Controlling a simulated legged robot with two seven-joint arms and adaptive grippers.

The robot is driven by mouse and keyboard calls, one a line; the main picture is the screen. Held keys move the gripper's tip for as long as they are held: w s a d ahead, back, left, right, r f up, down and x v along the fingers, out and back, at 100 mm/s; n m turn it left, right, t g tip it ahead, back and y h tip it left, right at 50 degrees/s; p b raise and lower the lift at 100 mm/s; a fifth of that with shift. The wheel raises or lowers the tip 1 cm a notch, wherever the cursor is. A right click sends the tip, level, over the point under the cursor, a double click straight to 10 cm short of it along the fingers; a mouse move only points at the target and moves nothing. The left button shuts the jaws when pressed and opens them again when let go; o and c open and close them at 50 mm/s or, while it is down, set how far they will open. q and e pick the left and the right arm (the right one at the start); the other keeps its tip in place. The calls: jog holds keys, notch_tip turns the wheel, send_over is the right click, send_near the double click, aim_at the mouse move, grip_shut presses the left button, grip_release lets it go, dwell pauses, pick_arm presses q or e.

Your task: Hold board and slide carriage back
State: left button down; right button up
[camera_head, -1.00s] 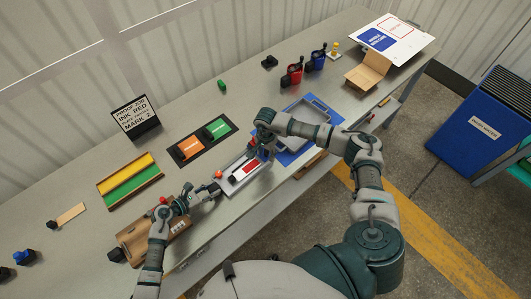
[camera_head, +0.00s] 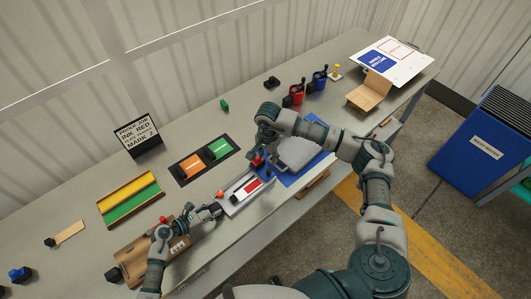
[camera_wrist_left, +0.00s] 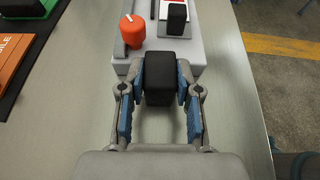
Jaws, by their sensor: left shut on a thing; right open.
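A pale grey board (camera_head: 240,190) with a red and white panel and an orange-red knob (camera_wrist_left: 133,30) lies along the table. My left gripper (camera_head: 215,210) is shut on the black block (camera_wrist_left: 159,85) at the board's near-left end. A black upright piece (camera_wrist_left: 177,18) stands on the panel; I cannot tell whether it is the carriage. My right gripper (camera_head: 262,150) is open at the board's far-right end, close to a red-topped part (camera_head: 257,161). I cannot tell whether it touches that part.
Orange and green tiles (camera_head: 204,157) lie on a black mat behind the board. A blue mat (camera_head: 310,172) with a grey tray lies to the right. A brown box (camera_head: 140,246) sits left of my left gripper. A sign (camera_head: 137,132) stands behind.

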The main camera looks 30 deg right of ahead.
pick_arm(q)
jog(key=c, duration=0.7)
grip_release()
